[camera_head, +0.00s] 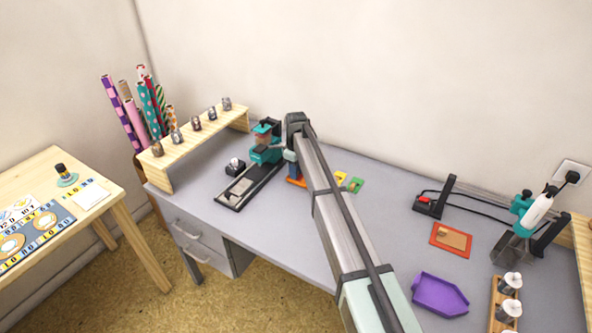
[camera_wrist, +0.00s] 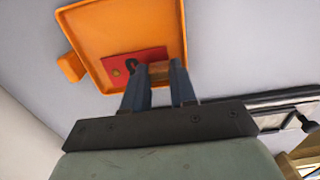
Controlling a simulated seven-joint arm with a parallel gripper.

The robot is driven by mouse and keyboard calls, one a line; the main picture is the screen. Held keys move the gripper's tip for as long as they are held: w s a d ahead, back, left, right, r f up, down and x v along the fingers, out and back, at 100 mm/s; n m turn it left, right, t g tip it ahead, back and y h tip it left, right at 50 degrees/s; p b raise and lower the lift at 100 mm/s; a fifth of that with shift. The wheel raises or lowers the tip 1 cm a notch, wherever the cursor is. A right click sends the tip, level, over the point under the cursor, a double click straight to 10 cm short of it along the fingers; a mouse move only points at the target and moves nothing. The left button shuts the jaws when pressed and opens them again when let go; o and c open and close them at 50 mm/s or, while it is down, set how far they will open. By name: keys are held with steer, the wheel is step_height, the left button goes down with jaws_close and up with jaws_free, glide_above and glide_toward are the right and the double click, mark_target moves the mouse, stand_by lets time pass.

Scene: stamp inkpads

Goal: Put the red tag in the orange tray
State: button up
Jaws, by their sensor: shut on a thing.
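The red tag (camera_wrist: 123,65) is a flat red piece with a small brass-coloured spot and a dark mark. In the wrist view it lies over the floor of the orange tray (camera_wrist: 92,30), near the tray's lower edge. My gripper (camera_wrist: 159,72) is shut on the tag, its two blue-grey fingers at the tag's near edge. I cannot tell whether the tag touches the tray floor.
A teal press (camera_head: 265,150) stands left of the orange tray. Yellow and green tags (camera_head: 355,184) lie to the right. A purple tray (camera_head: 440,294) and an orange-red pad (camera_head: 451,240) sit farther right, with a teal-and-white tool (camera_head: 533,212) behind. The desk between is mostly clear.

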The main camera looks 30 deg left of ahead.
steer(key=o, duration=0.5)
steer(key=shift+o, duration=0.2)
steer(key=shift+r, duration=0.1)
step_height(320, 180, up, 12)
stand_by(0.6)
